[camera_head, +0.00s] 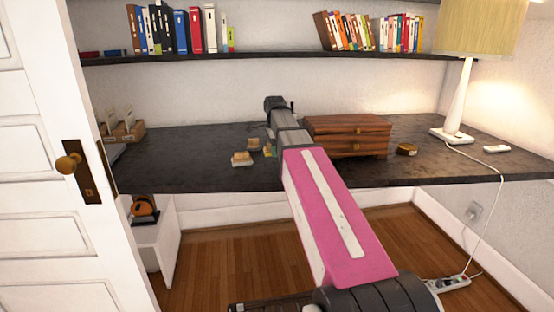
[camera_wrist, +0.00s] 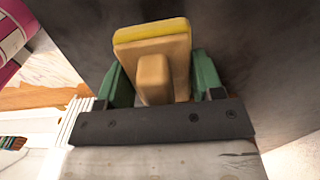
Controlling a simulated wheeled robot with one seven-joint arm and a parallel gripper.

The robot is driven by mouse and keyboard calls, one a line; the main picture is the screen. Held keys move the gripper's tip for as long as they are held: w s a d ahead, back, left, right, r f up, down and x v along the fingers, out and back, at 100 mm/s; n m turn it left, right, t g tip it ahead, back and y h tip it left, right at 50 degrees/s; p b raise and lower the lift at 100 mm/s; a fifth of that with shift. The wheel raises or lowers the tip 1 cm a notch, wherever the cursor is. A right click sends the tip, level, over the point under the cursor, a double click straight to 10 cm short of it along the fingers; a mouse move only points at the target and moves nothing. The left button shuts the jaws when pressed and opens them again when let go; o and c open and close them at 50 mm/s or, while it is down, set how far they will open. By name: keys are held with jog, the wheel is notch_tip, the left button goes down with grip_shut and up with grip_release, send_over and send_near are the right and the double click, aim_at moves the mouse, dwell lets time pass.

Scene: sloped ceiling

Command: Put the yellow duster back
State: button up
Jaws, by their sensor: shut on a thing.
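The yellow duster (camera_wrist: 150,32) is a light wooden block with a grip knob and a yellow pad along its far edge. In the wrist view my gripper (camera_wrist: 160,75) has its green fingers on both sides of the duster and is shut on it. Dark surface fills the view behind it. In the head view a bit of green from my gripper (camera_head: 268,150) shows low over the dark desk (camera_head: 190,165), left of the wooden drawer box. My arm mostly hides the held duster there, and whether it touches the desk is unclear.
Two similar wooden blocks, one nearer (camera_head: 242,159) and one farther (camera_head: 253,144), lie left of my gripper. The wooden drawer box (camera_head: 347,135) stands close on its right. A lamp (camera_head: 457,105) stands farther right. A book shelf (camera_head: 280,57) runs above.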

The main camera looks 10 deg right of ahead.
aim_at(277, 163)
jog(key=shift+w+d+f, duration=0.35)
jog(key=shift+d, duration=0.25)
jog(key=shift+f, duration=2.05)
jog(key=o, duration=0.9)
jog(key=shift+f, duration=0.1)
notch_tip(277, 163, up, 12)
jog(key=shift+r, duration=0.15)
